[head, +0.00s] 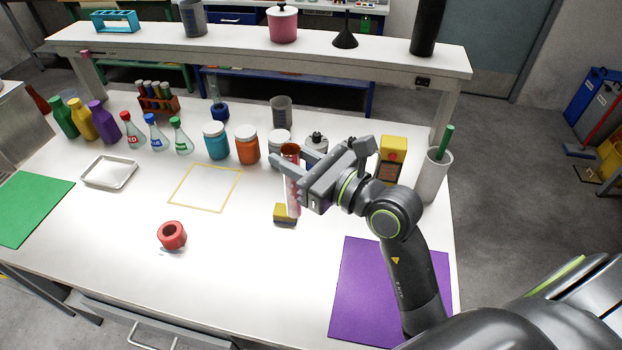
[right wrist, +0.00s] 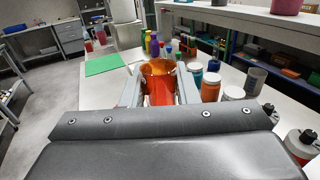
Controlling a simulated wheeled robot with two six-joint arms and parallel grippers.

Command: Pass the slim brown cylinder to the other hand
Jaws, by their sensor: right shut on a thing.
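My right gripper (head: 290,172) is raised over the right middle of the white table. It is shut on a slim brown cylinder (head: 290,149), held roughly upright. The cylinder's brown top shows above the fingers, and a pale, reddish lower part shows below them. In the right wrist view the cylinder (right wrist: 158,88) looks orange-brown with an open top, between the two fingers of the right gripper (right wrist: 160,100). My left gripper is in neither view.
A yellow block (head: 285,214) lies just below the held cylinder. Jars, including an orange one (head: 247,145), flasks and bottles line the back. A red ring (head: 172,235), metal tray (head: 110,172), yellow outlined square (head: 206,187) and purple mat (head: 370,290) lie on the table. The front middle is clear.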

